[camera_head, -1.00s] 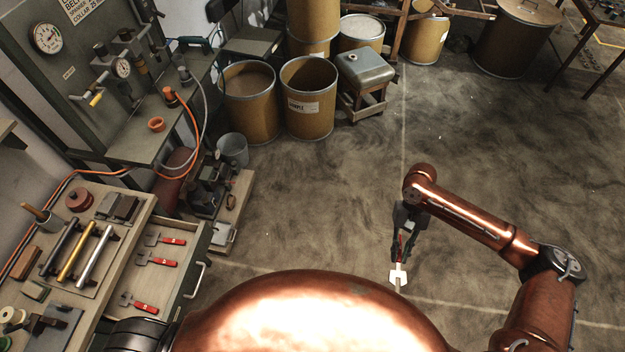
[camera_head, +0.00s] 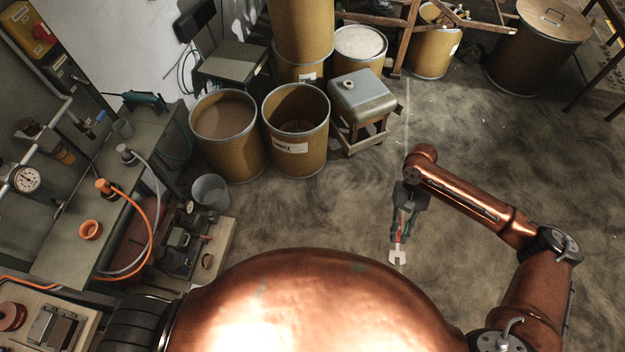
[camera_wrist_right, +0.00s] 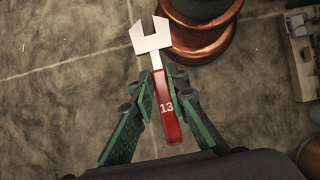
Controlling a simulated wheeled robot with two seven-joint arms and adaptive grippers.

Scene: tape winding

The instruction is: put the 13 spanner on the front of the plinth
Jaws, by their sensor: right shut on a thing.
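My right gripper (camera_head: 401,225) is shut on the 13 spanner (camera_head: 397,257) and holds it above open floor, its pale open jaw pointing down in the head view. My left gripper is not in view. I cannot make out the plinth.
A bench (camera_head: 75,235) with hoses stands at the left. A small machine on a board (camera_head: 215,255) is beside a grey bucket (camera_head: 210,191). Fibre drums (camera_head: 297,155) and a grey can on a stool (camera_head: 361,95) stand behind. The floor (camera_head: 500,140) at the centre right is clear.

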